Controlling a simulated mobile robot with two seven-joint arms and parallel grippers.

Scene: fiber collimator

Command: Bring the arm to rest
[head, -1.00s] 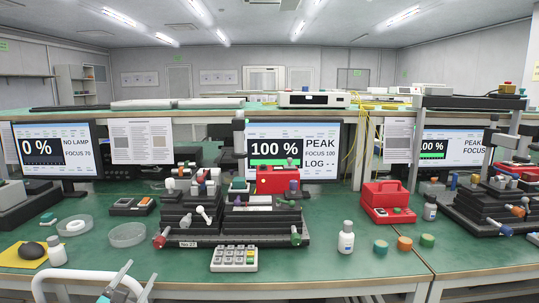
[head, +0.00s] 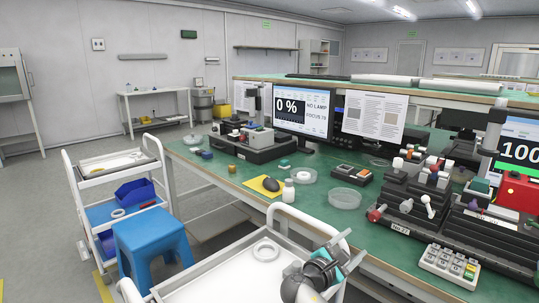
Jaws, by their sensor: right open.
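My right gripper (head: 322,266) shows at the bottom centre, in grey with teal parts, over the near edge of a white cart beside the bench. It is open and nothing shows between its fingers. It is apart from the things on the bench. My left gripper is not in view. The collimator stage (head: 405,212) stands on the green bench at the right, with several knobs on it. Its monitor (head: 520,145) is cut off by the right edge and shows 100.
The white cart (head: 215,278) with a ring (head: 265,251) on its tray fills the bottom centre. A blue stool (head: 152,240) and another cart (head: 110,165) stand at the left. Floor at far left is clear.

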